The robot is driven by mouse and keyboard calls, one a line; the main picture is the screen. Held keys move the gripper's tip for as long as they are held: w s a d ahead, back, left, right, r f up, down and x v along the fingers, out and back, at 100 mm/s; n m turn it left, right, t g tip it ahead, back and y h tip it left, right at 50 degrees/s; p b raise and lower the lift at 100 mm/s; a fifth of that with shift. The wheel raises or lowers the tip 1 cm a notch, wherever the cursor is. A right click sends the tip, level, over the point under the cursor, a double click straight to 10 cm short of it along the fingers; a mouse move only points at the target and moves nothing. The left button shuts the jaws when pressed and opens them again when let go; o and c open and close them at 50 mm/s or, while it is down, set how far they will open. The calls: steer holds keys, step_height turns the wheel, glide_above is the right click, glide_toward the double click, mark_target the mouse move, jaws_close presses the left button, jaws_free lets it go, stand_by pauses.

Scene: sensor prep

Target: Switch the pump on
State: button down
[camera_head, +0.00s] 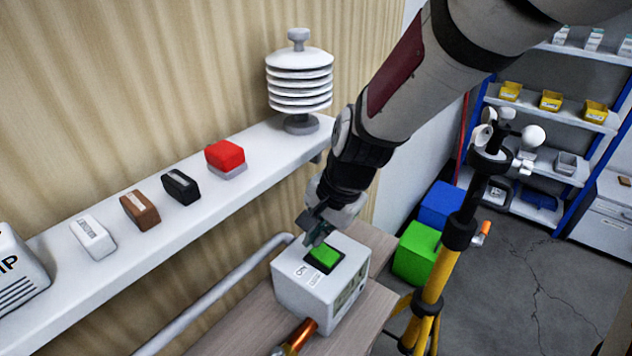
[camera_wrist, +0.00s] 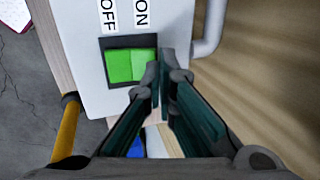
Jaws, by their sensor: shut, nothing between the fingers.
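A white box (camera_head: 295,292) stands on a wooden surface below the shelf, with a green rocker switch (camera_head: 325,255) in a dark frame on its top. In the wrist view the switch (camera_wrist: 125,66) has a brighter left half and a paler right half. The OFF label lines up with the left half and ON with the right half. My gripper (camera_wrist: 159,80) is shut and empty, its fingertips at the right, ON-side edge of the switch. In the head view my gripper (camera_head: 318,234) is right over the switch's far edge. I cannot tell whether it touches.
A white shelf (camera_head: 130,265) holds white, brown, black and red small blocks and a stacked-disc shield (camera_head: 300,80). A grey pipe (camera_head: 215,292) runs beside the box. A yellow tripod (camera_head: 437,295) and green crate (camera_head: 415,255) stand to the right.

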mark_target(336, 264)
steer(key=shift+a+f, duration=0.1)
steer(key=shift+f, duration=0.2)
steer(key=shift+w+f, duration=0.1)
steer(key=shift+w+a+f, duration=0.1)
steer(key=shift+a+f, duration=0.1)
steer(key=shift+f, duration=0.15)
steer(key=shift+w, duration=0.1)
steer(key=shift+s+d+r, duration=0.3)
steer(key=shift+s+d, duration=0.2)
steer(key=shift+d, duration=0.05)
steer(key=v, duration=1.2)
